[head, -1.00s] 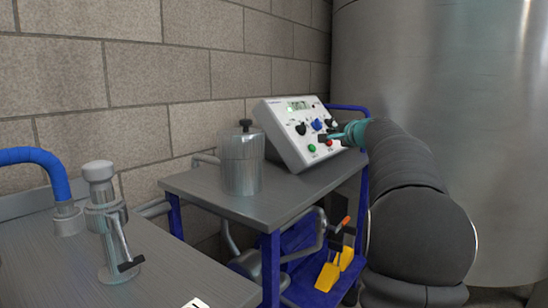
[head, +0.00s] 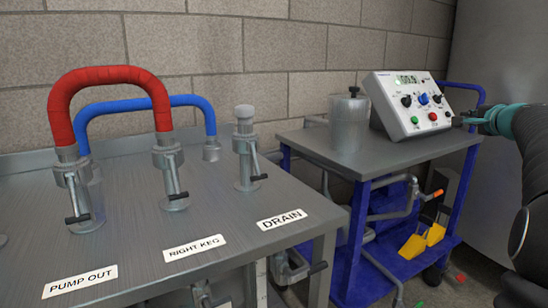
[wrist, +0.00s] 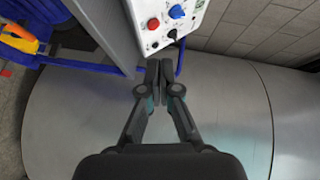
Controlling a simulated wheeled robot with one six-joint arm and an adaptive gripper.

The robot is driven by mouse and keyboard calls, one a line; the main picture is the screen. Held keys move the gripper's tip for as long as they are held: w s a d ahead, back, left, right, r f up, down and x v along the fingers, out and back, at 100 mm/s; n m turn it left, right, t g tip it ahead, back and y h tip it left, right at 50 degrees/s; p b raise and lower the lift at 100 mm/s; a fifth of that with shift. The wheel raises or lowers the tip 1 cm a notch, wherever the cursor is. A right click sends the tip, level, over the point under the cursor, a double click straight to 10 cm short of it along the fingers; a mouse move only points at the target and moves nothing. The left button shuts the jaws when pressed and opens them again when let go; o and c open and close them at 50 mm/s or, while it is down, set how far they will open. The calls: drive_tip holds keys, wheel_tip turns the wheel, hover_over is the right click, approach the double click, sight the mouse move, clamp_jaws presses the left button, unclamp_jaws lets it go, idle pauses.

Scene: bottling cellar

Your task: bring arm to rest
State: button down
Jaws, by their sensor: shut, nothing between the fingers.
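My gripper (wrist: 160,72) is shut and empty in the wrist view, its two fingertips together just below the lower edge of the control box (wrist: 172,22). In the head view my gripper (head: 462,121) reaches in from the right edge, its fingertips near the right side of the control box (head: 409,104). The view does not settle whether the tips touch the box. The box has a lit display, black and blue knobs, and green and red buttons. It stands on a blue-framed cart (head: 310,144). Most of my arm is cut off at the right edge.
A steel bench (head: 140,240) at left carries valves, a red hose (head: 108,75), a blue hose (head: 140,102) and several labels. A metal canister (head: 349,122) stands on the cart. Yellow wedges (head: 412,247) lie on its lower shelf. A large steel tank (head: 494,60) is behind my arm.

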drive_tip(key=s+a+f+n+g+y, duration=0.1)
drive_tip(key=s+a+f+n+g, duration=0.2)
drive_tip(key=s+a+f, duration=0.45)
drive_tip(key=s+a+f+n+g+y, duration=0.1)
drive_tip(key=s+a+f+n+g, duration=0.2)
drive_tip(key=f, duration=0.8)
drive_tip(key=s+a+f+n+g+p, duration=0.1)
drive_tip(key=s+a+n, duration=0.4)
drive_tip(key=s+a, duration=0.7)
drive_tip(key=s+a+f+n+g+p, duration=0.1)
drive_tip(key=s+a+f+n+g, duration=0.2)
drive_tip(key=s+a, duration=1)
drive_tip(key=s+f+n, duration=0.3)
drive_tip(key=s, duration=0.1)
drive_tip(key=shift+s+a+f+n+g, duration=0.15)
drive_tip(key=shift+s+n+g, duration=0.15)
